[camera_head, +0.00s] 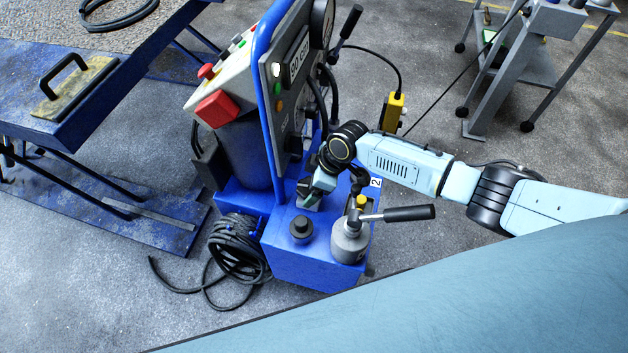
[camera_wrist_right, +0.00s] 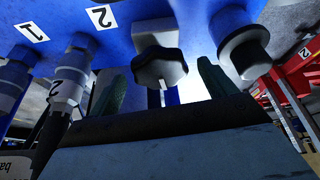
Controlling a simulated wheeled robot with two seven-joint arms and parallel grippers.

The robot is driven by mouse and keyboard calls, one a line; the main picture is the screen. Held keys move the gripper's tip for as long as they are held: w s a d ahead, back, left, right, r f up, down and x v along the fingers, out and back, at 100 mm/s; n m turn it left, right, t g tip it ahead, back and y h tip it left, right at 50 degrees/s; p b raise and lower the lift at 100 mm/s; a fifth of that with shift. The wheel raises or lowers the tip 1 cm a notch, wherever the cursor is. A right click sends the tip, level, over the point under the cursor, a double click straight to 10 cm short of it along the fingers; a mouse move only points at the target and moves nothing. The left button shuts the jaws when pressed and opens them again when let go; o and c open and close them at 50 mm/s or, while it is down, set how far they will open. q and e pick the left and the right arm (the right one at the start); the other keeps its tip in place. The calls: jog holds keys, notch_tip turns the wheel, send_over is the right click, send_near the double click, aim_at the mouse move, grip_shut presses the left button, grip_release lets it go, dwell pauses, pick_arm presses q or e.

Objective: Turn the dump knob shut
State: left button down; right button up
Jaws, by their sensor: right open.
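The dump knob, a black lobed knob (camera_wrist_right: 160,68) on a pale mount, sticks out from the blue pump unit (camera_head: 308,262) in the right wrist view. My right gripper (camera_wrist_right: 162,88) is open, with one dark green finger on each side of the knob. The knob sits between the fingers in the picture; I cannot tell whether they touch it. In the head view my right gripper (camera_head: 311,198) is low over the top of the blue unit, and the knob is not clearly visible there. My left gripper is not in view.
A black round cap (camera_head: 301,228) and a grey cylinder (camera_head: 350,240) with a black-handled lever (camera_head: 408,213) stand close to my right gripper. Hose couplings (camera_wrist_right: 70,75) sit left of the knob in the wrist view. A coiled black cable (camera_head: 238,250) hangs beside the unit.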

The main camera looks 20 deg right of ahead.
jog(key=p+v, duration=0.1)
jog(key=v, duration=0.4)
jog(key=shift+p, duration=0.35)
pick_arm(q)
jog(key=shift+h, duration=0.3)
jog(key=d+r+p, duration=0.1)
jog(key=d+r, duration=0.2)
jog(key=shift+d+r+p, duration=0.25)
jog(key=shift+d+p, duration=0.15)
pick_arm(e)
jog(key=v, duration=0.8)
jog(key=shift+r, duration=0.2)
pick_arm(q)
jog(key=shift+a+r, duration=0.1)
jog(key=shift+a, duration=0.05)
pick_arm(e)
jog(key=shift+s+d+r, duration=0.1)
